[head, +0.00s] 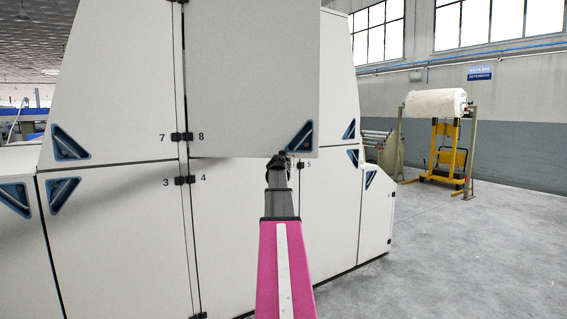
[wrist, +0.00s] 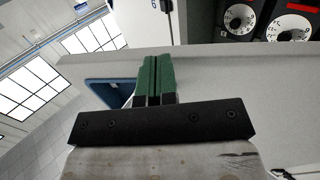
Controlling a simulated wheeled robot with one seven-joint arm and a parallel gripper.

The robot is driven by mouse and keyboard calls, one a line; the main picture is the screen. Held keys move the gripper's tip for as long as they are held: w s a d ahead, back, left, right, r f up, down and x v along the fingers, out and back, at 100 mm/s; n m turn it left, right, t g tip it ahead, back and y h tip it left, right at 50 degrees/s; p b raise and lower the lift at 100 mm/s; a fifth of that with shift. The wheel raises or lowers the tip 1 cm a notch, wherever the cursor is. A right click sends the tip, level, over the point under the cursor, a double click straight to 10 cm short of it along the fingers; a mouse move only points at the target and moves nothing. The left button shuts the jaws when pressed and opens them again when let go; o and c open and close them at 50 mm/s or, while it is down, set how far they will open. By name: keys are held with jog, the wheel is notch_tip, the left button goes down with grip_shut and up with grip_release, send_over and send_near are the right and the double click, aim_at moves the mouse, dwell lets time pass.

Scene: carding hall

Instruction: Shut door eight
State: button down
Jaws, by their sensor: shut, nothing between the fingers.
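Door eight (head: 252,75) is the large pale panel at the upper middle of the head view, hinged at its left beside the number 8 (head: 201,136). It stands open, its free right edge out from the machine. Its blue triangular handle recess (head: 301,136) is at the lower right corner. My gripper (head: 281,156) is at the door's bottom edge, just left of and below the recess. In the wrist view my green fingers (wrist: 156,62) are together and empty, in front of the door (wrist: 230,75), beside the blue recess (wrist: 104,92). I cannot tell whether they touch it.
Doors seven (head: 125,80), three (head: 115,225) and four (head: 235,230) look shut. A yellow trolley (head: 440,155) with a white roll (head: 435,103) stands at the right. The floor (head: 440,250) there is clear.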

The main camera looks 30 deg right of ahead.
jog(key=w+d, duration=0.5)
jog(key=w, duration=0.7)
jog(key=w+d, duration=0.6)
jog(key=w, duration=0.6)
jog(key=shift+s, duration=0.15)
jog(key=s, duration=1.3)
jog(key=shift+s+a, duration=0.2)
jog(key=shift+s, duration=0.2)
